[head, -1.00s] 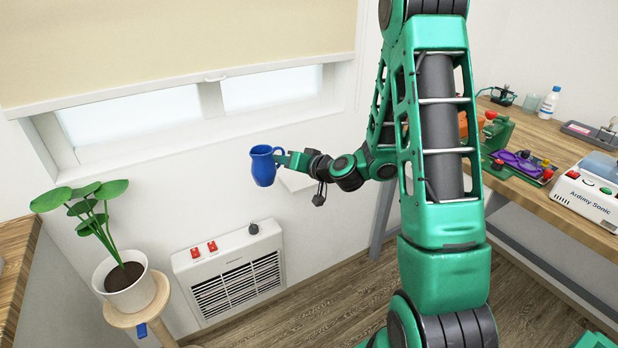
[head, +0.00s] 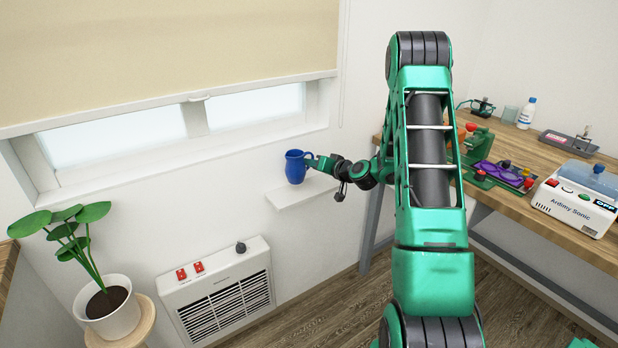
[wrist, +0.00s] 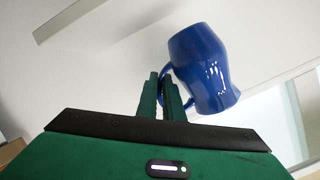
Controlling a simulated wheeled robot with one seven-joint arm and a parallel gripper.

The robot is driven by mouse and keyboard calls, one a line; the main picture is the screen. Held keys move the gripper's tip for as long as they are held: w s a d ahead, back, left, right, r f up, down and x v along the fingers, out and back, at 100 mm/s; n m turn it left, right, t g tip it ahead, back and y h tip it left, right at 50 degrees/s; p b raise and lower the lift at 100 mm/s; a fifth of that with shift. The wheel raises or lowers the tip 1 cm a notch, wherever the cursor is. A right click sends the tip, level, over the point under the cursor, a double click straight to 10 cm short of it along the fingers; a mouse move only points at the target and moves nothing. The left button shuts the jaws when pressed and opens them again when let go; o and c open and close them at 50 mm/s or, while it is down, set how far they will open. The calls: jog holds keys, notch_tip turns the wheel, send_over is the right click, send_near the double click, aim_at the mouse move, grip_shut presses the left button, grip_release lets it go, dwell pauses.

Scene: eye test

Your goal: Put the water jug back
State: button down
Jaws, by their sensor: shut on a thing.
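The blue water jug (head: 295,167) is upright in the head view, at or just above the left part of a small white wall shelf (head: 303,194). I cannot tell whether its base touches the shelf. My gripper (head: 312,162) comes from the right and is shut on the jug's handle. In the wrist view the jug (wrist: 203,68) is at the upper right, with its handle at the fingertips of my gripper (wrist: 163,80). The fingers partly hide the handle.
A white heater (head: 217,290) with red switches is on the wall below. A potted plant (head: 112,315) stands on a wooden stool at the lower left. A window (head: 170,130) is behind to the left. A workbench (head: 540,165) with a white device (head: 577,200) is at the right.

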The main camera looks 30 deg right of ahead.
jog(key=shift+w+d+f, duration=0.1)
jog(key=shift+d+f, duration=0.25)
jog(key=shift+d, duration=0.3)
jog(key=shift+f, duration=2)
jog(key=c, duration=1.9)
grip_release()
